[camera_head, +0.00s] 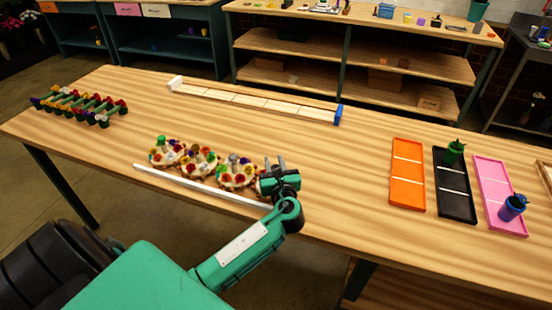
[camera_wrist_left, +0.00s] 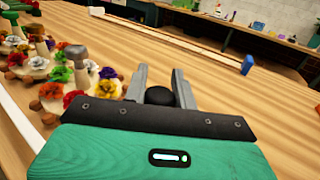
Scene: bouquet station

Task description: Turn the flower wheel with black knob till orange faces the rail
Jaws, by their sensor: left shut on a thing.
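My left gripper (camera_head: 275,165) is over the rightmost flower wheel (camera_head: 262,188), at the right end of a row of flower wheels. In the left wrist view my left gripper (camera_wrist_left: 164,82) has its fingers on either side of a round black knob (camera_wrist_left: 160,95) and is shut on it. The gripper hides most of this wheel, so I cannot tell which flower faces the rail. The white rail (camera_head: 195,187) runs along the near side of the row; it also shows in the left wrist view (camera_wrist_left: 20,122). My right gripper is out of view.
The neighbouring wheel with a grey knob (camera_head: 233,160) stands close on the left. A long white tray (camera_head: 250,100) with a blue end lies behind. Orange (camera_head: 407,192), black (camera_head: 447,186) and pink (camera_head: 488,180) trays lie at the right. Clear table lies between.

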